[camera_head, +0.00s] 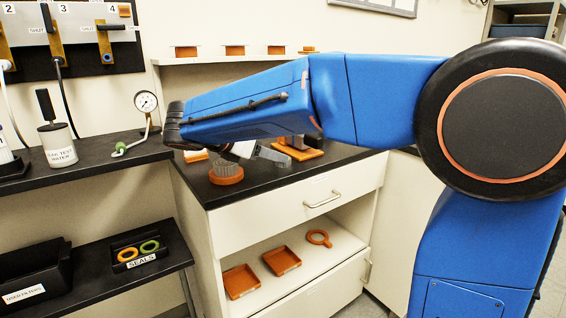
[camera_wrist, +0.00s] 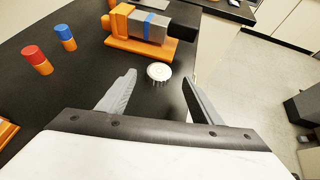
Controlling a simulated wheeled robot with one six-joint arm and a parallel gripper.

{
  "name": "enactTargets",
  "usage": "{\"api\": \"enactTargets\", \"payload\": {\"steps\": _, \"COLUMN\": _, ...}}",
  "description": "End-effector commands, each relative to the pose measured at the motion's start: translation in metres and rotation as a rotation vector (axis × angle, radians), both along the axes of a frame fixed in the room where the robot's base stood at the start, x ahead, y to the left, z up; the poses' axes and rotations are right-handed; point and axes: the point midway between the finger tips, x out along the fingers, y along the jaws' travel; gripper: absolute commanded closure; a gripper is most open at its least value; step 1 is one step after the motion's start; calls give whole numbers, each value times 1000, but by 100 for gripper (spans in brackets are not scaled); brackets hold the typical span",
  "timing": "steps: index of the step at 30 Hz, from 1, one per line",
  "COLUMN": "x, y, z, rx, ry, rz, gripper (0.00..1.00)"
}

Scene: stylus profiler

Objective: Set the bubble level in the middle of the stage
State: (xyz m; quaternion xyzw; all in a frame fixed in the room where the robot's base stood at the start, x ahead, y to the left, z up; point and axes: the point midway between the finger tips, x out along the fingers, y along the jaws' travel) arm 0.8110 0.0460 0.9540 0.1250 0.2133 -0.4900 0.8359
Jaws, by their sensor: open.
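A small round white-topped piece (camera_wrist: 158,71), probably the bubble level, rests on the black counter in the wrist view. Its side has dark ridges. My gripper (camera_wrist: 158,82) is open and empty; the piece lies between the lines of its fingers, near the tips, without visible contact. Beyond it is an orange device (camera_wrist: 138,45) with a grey block and a blue band on an orange base. I cannot tell which part is the stage. In the head view my gripper (camera_head: 272,154) is low over the counter, left of the orange device (camera_head: 298,150). The white piece is hidden there.
A ridged orange round piece (camera_head: 226,174) sits near the counter's front left. Red-topped (camera_wrist: 38,60) and blue-topped (camera_wrist: 65,37) orange cylinders stand left in the wrist view. The counter edge drops to the floor at right. A gauge (camera_head: 146,103) stands on the left bench.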

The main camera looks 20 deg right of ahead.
Motion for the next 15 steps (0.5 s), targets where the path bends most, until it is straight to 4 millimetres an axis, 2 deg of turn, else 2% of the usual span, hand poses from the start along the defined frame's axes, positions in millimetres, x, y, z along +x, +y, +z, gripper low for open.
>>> {"api": "enactTargets", "payload": {"steps": 15, "x": 23, "y": -38, "z": -26, "rx": 1, "ry": 0, "rz": -1, "gripper": 41}}
